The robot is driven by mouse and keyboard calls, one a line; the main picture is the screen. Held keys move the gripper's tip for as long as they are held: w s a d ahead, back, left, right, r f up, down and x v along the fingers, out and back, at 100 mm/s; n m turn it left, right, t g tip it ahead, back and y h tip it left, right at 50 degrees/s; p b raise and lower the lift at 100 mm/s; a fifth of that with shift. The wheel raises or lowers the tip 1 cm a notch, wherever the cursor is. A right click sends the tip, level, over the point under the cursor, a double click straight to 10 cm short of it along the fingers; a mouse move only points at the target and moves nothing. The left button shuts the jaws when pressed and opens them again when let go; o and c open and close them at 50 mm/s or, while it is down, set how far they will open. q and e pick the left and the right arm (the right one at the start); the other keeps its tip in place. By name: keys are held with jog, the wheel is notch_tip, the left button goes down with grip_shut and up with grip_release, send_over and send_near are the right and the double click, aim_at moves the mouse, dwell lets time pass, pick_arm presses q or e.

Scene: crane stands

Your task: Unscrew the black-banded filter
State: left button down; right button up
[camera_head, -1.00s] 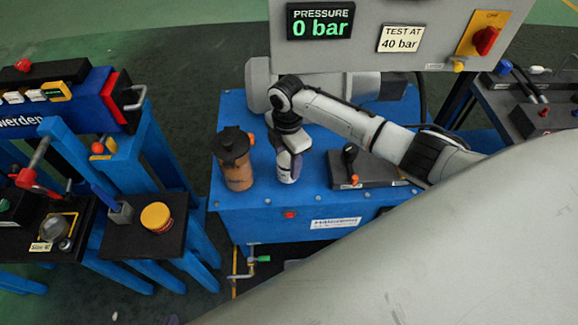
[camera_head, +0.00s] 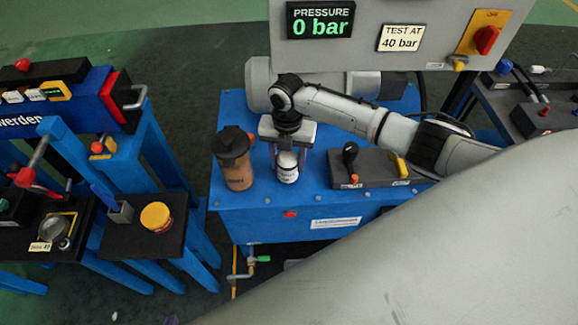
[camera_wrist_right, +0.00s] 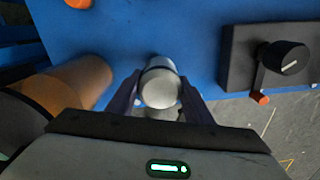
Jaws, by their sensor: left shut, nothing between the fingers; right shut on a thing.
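The filter (camera_head: 287,172) is a small white canister with a dark band, upright on the blue unit's top (camera_head: 330,205). It also shows in the right wrist view (camera_wrist_right: 160,88), where its rounded pale end and dark band sit between two fingers. My right gripper (camera_head: 287,160) points down from above and is shut on the filter, one finger on each side. In the wrist view the right gripper's fingers (camera_wrist_right: 160,95) flank the filter closely. Whether the filter's threads are engaged is hidden. My left gripper is not in view.
A brown canister with a black top (camera_head: 237,165) stands close left of the filter. A dark block with a black lever (camera_head: 350,158) and a yellow handle (camera_head: 401,166) is on the right. A pressure display (camera_head: 320,22) reads 0 bar. Blue stands fill the left.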

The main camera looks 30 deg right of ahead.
jog(key=shift+n, duration=0.6)
jog(key=n, duration=0.5)
jog(key=shift+w+r+b, duration=0.1)
jog(key=shift+b, duration=0.3)
jog(key=n, duration=0.3)
jog(key=shift+b, duration=0.35)
jog(key=shift+n, duration=1.1)
jog(key=shift+r, duration=0.1)
